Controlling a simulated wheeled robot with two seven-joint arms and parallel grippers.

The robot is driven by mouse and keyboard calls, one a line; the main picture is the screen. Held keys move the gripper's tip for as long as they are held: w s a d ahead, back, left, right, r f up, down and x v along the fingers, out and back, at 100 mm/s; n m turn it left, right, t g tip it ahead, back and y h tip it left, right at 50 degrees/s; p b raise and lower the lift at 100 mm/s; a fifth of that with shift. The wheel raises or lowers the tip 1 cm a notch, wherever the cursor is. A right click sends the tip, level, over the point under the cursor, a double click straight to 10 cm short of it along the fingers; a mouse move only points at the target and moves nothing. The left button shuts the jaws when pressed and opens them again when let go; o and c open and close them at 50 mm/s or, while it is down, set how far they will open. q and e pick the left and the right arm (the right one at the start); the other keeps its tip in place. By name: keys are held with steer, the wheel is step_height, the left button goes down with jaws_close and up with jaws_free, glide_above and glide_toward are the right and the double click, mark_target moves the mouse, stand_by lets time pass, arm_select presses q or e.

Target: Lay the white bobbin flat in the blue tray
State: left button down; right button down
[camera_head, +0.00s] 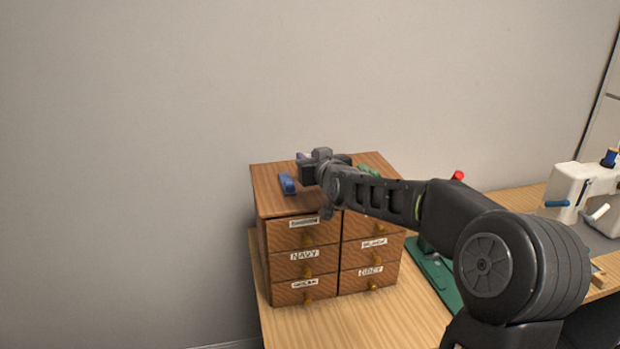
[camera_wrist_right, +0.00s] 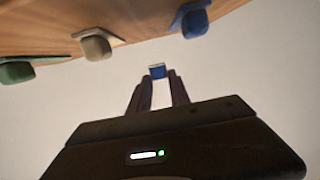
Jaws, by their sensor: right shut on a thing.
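The blue tray (camera_head: 287,184) lies on top of a wooden drawer cabinet, near its left side. It also shows at the upper right of the right wrist view (camera_wrist_right: 194,20). My right gripper (camera_head: 307,173) is over the cabinet top, just right of the blue tray in the head view. Its fingers are shut on a small piece, a bright white strip (camera_wrist_right: 161,95) between them with a blue end at the tips. I take this piece for the white bobbin; its full shape is hidden. My left gripper is not in view.
The cabinet (camera_head: 338,233) has labelled drawers. A green tray (camera_head: 370,172) and a beige one (camera_wrist_right: 97,44) also lie on its top. A white sewing machine (camera_head: 583,188) stands at right on the table (camera_head: 345,328). My right arm covers part of the cabinet.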

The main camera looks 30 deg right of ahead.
steer(key=shift+f, duration=0.1)
step_height(320, 180, down, 5)
steer(key=shift+r, duration=0.1)
stand_by(0.3)
steer(key=c, duration=1.5)
jaws_free()
steer(key=shift+s, duration=0.1)
steer(key=b+v, duration=0.2)
steer(key=v, duration=1)
